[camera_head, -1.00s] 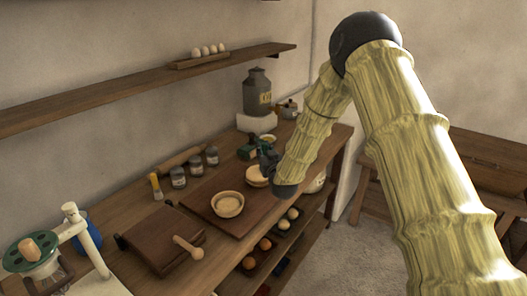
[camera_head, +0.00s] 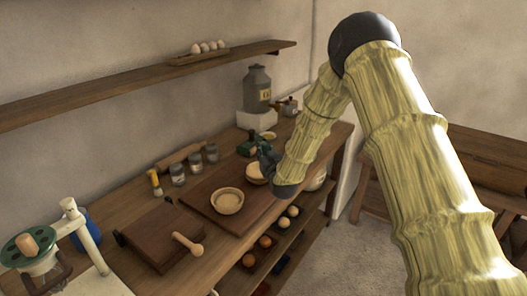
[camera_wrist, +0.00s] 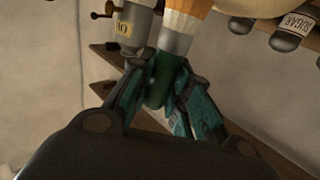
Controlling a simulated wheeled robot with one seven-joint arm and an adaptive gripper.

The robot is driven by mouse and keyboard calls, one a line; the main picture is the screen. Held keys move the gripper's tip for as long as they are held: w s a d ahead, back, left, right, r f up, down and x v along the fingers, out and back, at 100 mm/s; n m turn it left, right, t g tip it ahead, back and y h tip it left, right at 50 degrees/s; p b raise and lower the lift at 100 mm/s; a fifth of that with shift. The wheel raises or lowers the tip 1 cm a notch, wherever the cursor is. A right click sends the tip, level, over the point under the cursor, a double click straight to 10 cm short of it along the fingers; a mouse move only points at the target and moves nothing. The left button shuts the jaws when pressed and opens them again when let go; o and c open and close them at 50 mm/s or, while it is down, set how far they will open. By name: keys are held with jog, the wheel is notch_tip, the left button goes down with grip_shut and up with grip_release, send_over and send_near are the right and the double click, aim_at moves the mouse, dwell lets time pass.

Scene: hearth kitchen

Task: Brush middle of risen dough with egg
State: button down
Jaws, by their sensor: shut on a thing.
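My gripper (camera_head: 255,148) is at the far part of the worktop, close to the far bowl. In the wrist view, the teal fingers (camera_wrist: 160,92) are shut on the green handle of a brush (camera_wrist: 158,80). A pale metal band and an orange part of it extend toward the top edge, where the end is cut off. A near bowl (camera_head: 227,202) with pale contents sits on a brown board (camera_head: 200,186). A far bowl (camera_head: 256,174), also pale inside, is partly hidden by my arm. A small yellowish dish (camera_head: 268,136) lies beyond my gripper. Which one holds the dough is unclear.
Several labelled jars (camera_head: 195,163), a rolling pin (camera_head: 180,156) and a yellow-tipped tool (camera_head: 155,182) stand along the wall. A large grey can (camera_head: 257,89) is at the back. A shelf (camera_head: 130,82) runs above.

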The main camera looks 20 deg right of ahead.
jog(key=shift+f, duration=0.3)
jog(key=shift+a, duration=0.1)
jog(key=shift+w+a+r+b, duration=0.1)
jog(key=shift+w+a+b, duration=0.85)
jog(key=shift+w, duration=0.3)
jog(key=shift+s, duration=0.1)
jog(key=shift+s+d+r, duration=0.2)
jog(key=shift+s+d, duration=0.8)
jog(key=shift+s, duration=0.15)
